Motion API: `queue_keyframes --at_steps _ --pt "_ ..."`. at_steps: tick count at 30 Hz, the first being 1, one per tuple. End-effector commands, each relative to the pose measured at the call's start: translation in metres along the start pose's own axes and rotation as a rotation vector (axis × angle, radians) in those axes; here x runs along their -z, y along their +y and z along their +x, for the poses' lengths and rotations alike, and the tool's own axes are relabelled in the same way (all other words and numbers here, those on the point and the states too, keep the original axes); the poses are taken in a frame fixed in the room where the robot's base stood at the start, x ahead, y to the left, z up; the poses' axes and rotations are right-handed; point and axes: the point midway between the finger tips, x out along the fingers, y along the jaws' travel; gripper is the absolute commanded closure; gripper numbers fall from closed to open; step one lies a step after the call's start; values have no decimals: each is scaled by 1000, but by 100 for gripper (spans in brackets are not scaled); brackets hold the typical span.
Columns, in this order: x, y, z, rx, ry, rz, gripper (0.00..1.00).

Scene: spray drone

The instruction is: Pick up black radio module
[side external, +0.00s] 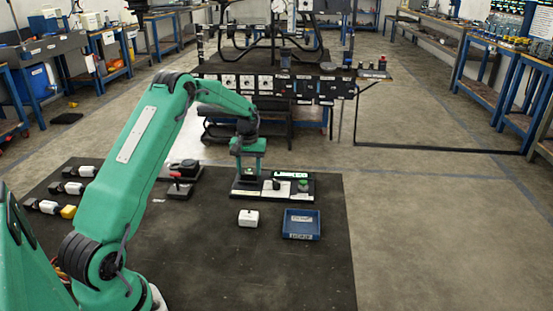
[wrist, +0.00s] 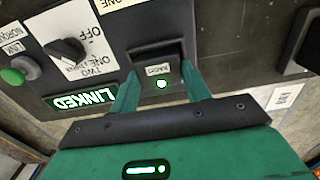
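The black radio module (wrist: 158,68) has a white label and a lit green lamp on its face. In the wrist view it sits at the black panel, just past my fingertips. My gripper (wrist: 160,85) has its two green fingers spread apart, one on each side of the module's near end. I cannot tell whether they touch it. In the side view my gripper (side external: 249,180) points down at the left part of the panel (side external: 310,195) on the dark table, and it hides the module there.
Beside the module are a rotary switch (wrist: 68,50), a green button (wrist: 13,76) and a lit LINKED sign (wrist: 82,100). A blue tray (side external: 288,237) and a white block (side external: 248,218) stand in front. The table's front is clear.

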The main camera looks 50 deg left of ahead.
Motion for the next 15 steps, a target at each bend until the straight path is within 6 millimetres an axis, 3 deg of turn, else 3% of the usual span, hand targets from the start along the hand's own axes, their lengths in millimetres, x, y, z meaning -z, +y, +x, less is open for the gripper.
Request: queue_keyframes --at_steps 5,15 --pt "0 0 0 0 1 0 80" --pt "0 0 -5 -1 2 0 80"
